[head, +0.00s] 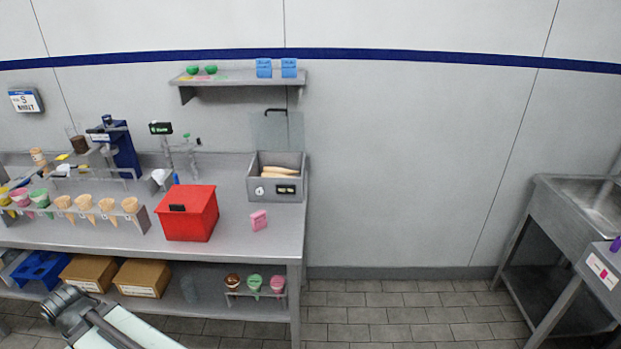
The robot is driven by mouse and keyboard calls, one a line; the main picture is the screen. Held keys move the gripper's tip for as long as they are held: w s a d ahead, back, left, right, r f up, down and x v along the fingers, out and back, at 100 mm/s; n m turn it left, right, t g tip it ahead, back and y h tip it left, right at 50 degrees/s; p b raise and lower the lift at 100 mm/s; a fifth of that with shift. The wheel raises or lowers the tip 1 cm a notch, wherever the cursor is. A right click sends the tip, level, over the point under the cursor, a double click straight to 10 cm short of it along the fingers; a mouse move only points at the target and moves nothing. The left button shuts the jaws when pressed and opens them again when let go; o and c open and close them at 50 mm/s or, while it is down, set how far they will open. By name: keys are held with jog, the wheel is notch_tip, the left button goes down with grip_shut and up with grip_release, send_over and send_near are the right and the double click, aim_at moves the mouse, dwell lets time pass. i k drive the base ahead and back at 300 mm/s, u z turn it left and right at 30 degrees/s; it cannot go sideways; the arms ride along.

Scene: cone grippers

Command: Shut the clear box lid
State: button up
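A grey box (262,192) stands at the right end of the steel counter, with pale, long items (279,172) inside. Its clear lid (277,130) stands open, upright at the back of the box, with a dark handle (276,111) at its top edge. My gripper (60,303) seems to be the dark grey end of my arm at the lower left, in front of the counter and well away from the box. Its fingers cannot be made out. Nothing is seen held in it.
A red bin (188,213) stands left of the box, and a small pink item (259,220) lies in front of it. A rack of cones (97,209) is farther left. A shelf (243,78) hangs above. The floor (400,315) right of the counter is clear up to a sink (570,212).

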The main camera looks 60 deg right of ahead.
aim_at(265, 114)
jog(key=z, duration=1.85)
jog(key=k, duration=0.65)
jog(key=z, duration=0.25)
jog(key=i, duration=1.45)
jog(key=u, duration=0.3)
